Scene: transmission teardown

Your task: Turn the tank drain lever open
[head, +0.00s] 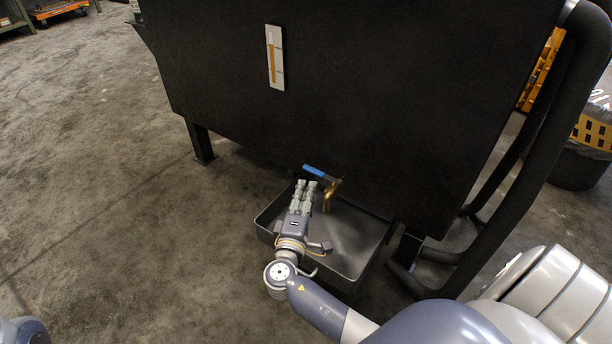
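The tank (330,80) is a large black box on legs. Its drain lever (318,172) has a blue handle and sits low on the tank's front face, above a brass valve and spout (333,192). The handle points to the left and slightly up in the head view. My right gripper (307,184) is just in front of and below the blue handle, with its fingers pointing at the tank. The fingers look close together, with a narrow gap; contact with the lever cannot be told. My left gripper is out of view.
A grey drip tray (352,262) lies on the floor under the spout, below my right gripper. A black tubular frame (535,150) stands at the tank's right. A level gauge (275,57) is on the tank front. The concrete floor (90,180) at left is clear.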

